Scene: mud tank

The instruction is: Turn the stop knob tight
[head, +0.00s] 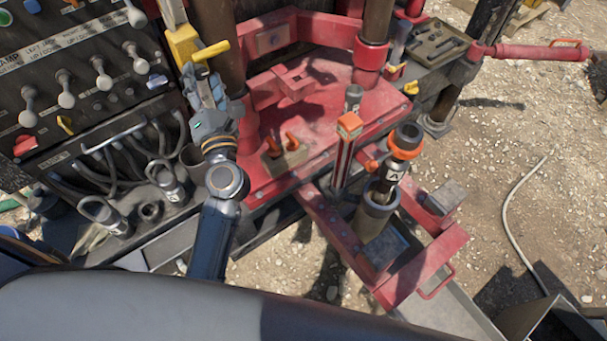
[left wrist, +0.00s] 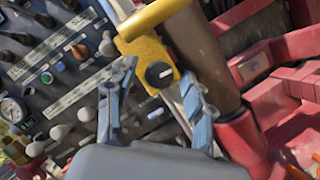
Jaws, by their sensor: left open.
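A yellow bracket (left wrist: 150,50) carries a round black knob with a white bar (left wrist: 159,75), which looks like the stop knob. In the left wrist view the knob shows between the fingers of my left gripper (left wrist: 157,84). The fingers are spread on either side, and I see no contact. In the head view my left gripper (head: 204,88) is open and points up, just below the yellow bracket (head: 183,45) and its yellow handle (head: 211,51). The black knob cannot be made out there. My right gripper is not in view.
A control panel (head: 45,62) with several levers stands left of the gripper. A brown post (head: 216,40) rises close on its right. The red rig base (head: 260,170), an orange-topped post (head: 349,125) and a pipe in a holder (head: 395,165) stand further right. Gravel ground lies beyond.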

